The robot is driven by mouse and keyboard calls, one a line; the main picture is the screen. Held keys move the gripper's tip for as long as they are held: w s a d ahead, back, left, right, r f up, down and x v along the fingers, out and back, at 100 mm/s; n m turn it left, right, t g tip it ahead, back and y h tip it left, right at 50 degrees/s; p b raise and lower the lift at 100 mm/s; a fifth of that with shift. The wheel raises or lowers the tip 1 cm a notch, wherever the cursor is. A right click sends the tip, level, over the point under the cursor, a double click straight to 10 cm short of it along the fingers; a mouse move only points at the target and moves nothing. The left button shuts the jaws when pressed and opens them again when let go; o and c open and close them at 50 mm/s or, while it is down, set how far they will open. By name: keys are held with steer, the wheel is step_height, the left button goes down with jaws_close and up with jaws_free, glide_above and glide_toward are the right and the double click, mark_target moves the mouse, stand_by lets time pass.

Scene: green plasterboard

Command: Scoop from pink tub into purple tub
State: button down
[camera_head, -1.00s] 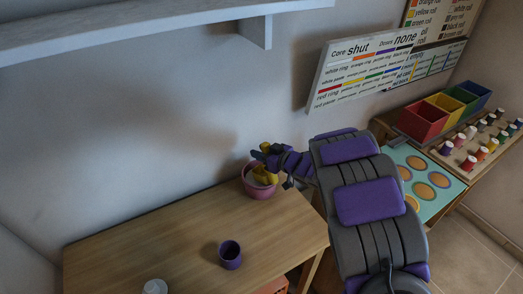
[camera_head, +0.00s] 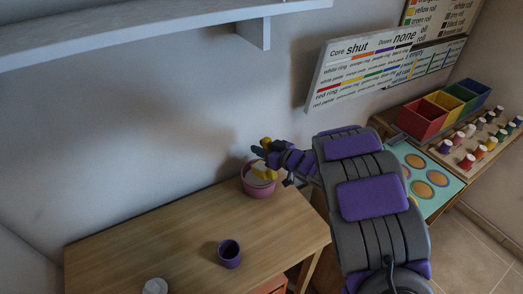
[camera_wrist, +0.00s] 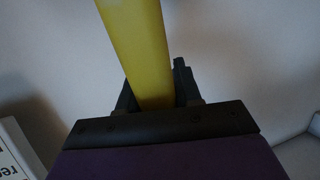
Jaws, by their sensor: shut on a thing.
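The pink tub (camera_head: 259,187) stands at the back right of the wooden table. The purple tub (camera_head: 230,254) stands on the same table, nearer and to the left, and looks empty from above. My gripper (camera_head: 265,150) is above the pink tub, shut on a yellow scoop (camera_head: 267,143). The scoop's yellow handle also shows between the dark fingers in the wrist view (camera_wrist: 136,45). Its lower end is at or in the pink tub's mouth, where something pale shows; I cannot tell whether the scoop carries any.
A small white object (camera_head: 155,287) is at the table's (camera_head: 160,238) front edge. To the right are coloured bins (camera_head: 423,118), a rack of rolls (camera_head: 483,143) and a mat with orange discs (camera_head: 425,180). A shelf (camera_head: 150,28) juts from the wall above. The table's left part is clear.

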step_height(320, 180, up, 10)
steer(key=t+y+p, duration=0.1)
steer(key=y+p, duration=0.1)
steer(key=p, duration=0.1)
steer(key=shift+a+t+p, duration=0.2)
steer(key=shift+t+p, duration=0.1)
stand_by(0.6)
steer(key=shift+r, duration=0.1)
stand_by(1.2)
steer(key=c, duration=1.4)
jaws_free()
steer(key=c, duration=0.4)
steer(key=shift+a, duration=0.1)
steer(key=shift+c, duration=0.2)
